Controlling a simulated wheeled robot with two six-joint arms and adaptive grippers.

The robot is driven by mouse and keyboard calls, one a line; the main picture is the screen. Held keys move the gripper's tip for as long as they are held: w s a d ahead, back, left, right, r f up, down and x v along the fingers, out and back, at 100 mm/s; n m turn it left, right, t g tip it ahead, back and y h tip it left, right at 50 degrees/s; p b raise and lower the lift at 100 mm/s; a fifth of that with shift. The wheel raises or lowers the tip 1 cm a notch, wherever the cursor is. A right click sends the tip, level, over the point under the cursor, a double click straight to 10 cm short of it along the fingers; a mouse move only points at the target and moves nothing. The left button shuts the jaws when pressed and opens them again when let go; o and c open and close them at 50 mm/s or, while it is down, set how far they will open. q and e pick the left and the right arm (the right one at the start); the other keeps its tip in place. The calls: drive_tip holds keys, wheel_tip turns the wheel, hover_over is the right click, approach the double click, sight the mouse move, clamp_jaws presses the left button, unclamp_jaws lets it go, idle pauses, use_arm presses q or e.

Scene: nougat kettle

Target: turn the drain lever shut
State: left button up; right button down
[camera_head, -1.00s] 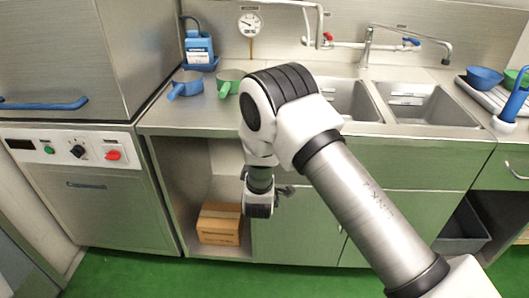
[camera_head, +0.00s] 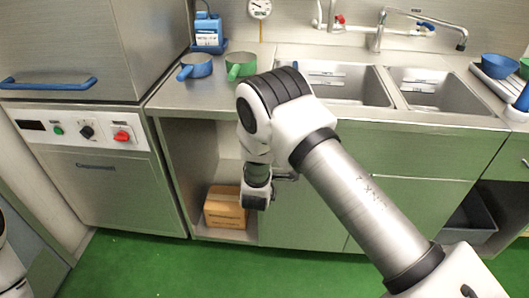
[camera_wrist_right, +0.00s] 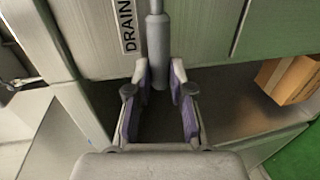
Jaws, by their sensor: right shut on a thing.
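The drain lever, a grey rod (camera_wrist_right: 157,45), shows in the right wrist view beside a DRAIN label (camera_wrist_right: 128,25). It hangs down the face of a metal cabinet. My right gripper (camera_wrist_right: 158,84) has its purple-padded fingers on both sides of the rod's lower end and is shut on it. In the head view my right arm reaches down in front of the sink counter. Its wrist end is low by the open cabinet bay, and the lever cannot be made out there. My left gripper is not in view.
A cardboard box (camera_head: 225,208) sits in the open bay, close by my right wrist. A blue pan (camera_head: 196,66) and a green pan (camera_head: 241,66) stand on the counter (camera_head: 190,98) above, left of the sinks (camera_head: 340,84). The green floor in front is clear.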

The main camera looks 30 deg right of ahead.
drive_tip(key=shift+s+f, duration=0.1)
drive_tip(key=shift+f, duration=0.05)
drive_tip(key=c, duration=1)
unclamp_jaws()
drive_tip(key=shift+c, duration=0.2)
drive_tip(key=v, duration=0.7)
drive_tip(key=shift+s, duration=0.2)
